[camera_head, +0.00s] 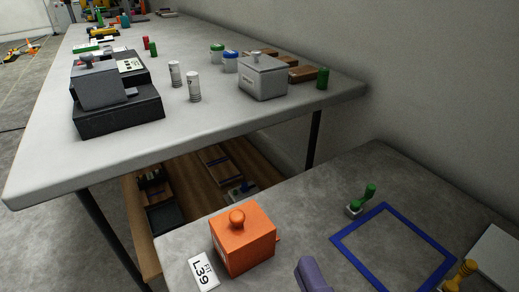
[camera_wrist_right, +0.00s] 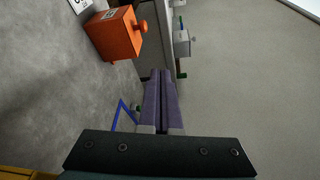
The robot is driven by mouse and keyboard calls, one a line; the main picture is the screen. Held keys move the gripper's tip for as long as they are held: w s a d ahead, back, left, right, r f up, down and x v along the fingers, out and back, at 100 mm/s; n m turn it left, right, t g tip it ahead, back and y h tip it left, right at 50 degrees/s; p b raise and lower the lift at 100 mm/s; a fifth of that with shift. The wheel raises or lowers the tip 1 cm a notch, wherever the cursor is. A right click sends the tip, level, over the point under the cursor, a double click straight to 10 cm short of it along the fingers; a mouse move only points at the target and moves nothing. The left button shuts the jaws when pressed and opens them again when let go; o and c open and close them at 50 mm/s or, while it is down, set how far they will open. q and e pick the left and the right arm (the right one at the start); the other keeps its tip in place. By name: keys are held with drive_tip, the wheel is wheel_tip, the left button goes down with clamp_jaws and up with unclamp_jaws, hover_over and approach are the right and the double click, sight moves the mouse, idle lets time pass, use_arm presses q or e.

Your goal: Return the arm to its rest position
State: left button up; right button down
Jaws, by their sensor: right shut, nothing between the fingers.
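My right gripper (camera_head: 311,272) shows at the bottom edge of the head view as purple fingers, to the right of the orange box (camera_head: 243,246) and left of the blue square outline (camera_head: 358,222). In the right wrist view its purple fingers (camera_wrist_right: 160,80) lie together, with nothing between them. The orange box also shows in the right wrist view (camera_wrist_right: 113,38), apart from the fingers. My left gripper is in neither view.
A green-handled tool (camera_head: 362,199) and a yellow-handled one (camera_head: 462,275) stand near the blue outline on the lower grey table. A label card (camera_head: 203,272) lies beside the orange box. The higher white table (camera_head: 215,122) holds a dark machine (camera_head: 115,103), a grey box (camera_head: 263,78) and several small containers.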

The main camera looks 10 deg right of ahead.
drive_tip(key=a+r+n+g+y+p, duration=0.3)
drive_tip(key=r+n+g+y+p, duration=0.25)
drive_tip(key=r+n+p, duration=1)
drive_tip(key=s+d+r+n+g+h+p, duration=0.3)
drive_tip(key=s+d+r+g+p, duration=0.1)
drive_tip(key=d+r+p, duration=0.4)
drive_tip(key=s+d+r+n+g+h+p, duration=0.35)
drive_tip(key=s+d+r+p, duration=0.2)
drive_tip(key=r+p, duration=0.45)
wheel_tip(320, 180, up, 34)
drive_tip(key=w+p, duration=0.1)
drive_tip(key=p, duration=3.3)
